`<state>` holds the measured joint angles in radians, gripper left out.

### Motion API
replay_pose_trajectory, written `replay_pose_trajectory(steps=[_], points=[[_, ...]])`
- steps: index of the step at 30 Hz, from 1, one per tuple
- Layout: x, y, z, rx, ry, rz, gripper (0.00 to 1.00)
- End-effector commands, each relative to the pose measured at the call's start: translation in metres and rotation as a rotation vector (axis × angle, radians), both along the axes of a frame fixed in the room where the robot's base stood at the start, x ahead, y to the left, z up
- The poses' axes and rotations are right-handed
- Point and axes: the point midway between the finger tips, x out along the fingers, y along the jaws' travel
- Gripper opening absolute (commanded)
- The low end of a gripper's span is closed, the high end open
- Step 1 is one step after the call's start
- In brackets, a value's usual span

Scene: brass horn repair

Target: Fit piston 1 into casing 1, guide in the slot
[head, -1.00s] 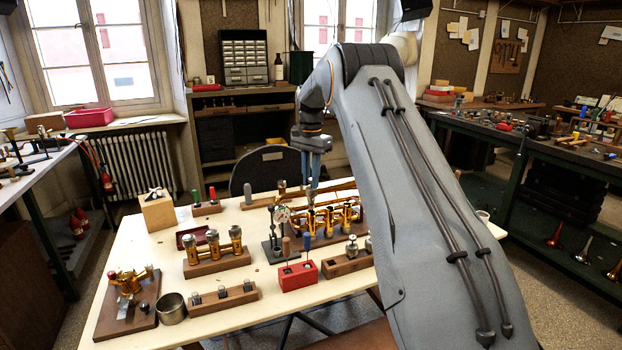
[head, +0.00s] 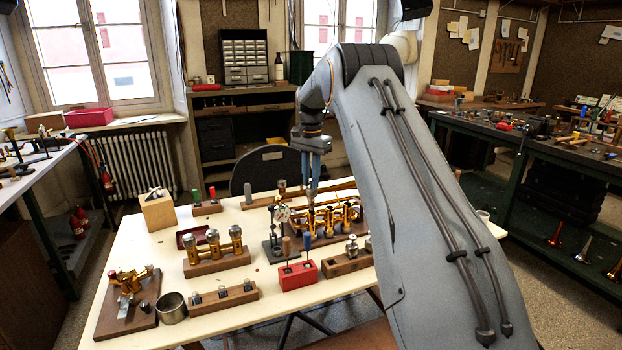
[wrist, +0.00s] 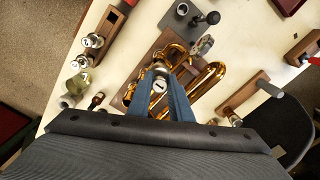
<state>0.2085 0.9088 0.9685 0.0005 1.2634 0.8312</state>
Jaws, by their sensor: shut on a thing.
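My gripper (head: 313,192) points down over the brass horn (head: 325,222) at the back of the bench. In the wrist view its two blue fingers (wrist: 161,78) are shut on a piston (wrist: 160,86), with its pale round cap showing between them. The horn's gold tubing (wrist: 210,78) lies around and below the fingers, on a wooden base (wrist: 128,70). The held piston's lower end, its guide and the slot are hidden, so I cannot tell whether it is inside casing 1 or above it.
Two silver-capped pistons (head: 352,246) stand in a wooden block at the front right of the horn. A dial gauge stand (head: 272,248) is close on the left. A red block (head: 298,275) and another valve set (head: 214,246) stand nearer.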

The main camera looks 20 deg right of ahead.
Motion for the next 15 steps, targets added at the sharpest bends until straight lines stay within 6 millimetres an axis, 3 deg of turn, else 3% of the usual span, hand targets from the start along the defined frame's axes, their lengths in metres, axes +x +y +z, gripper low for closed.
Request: replay_pose_trajectory(steps=[15], points=[[0.0,0.0,-0.015,0.0,0.0,0.0,0.0]])
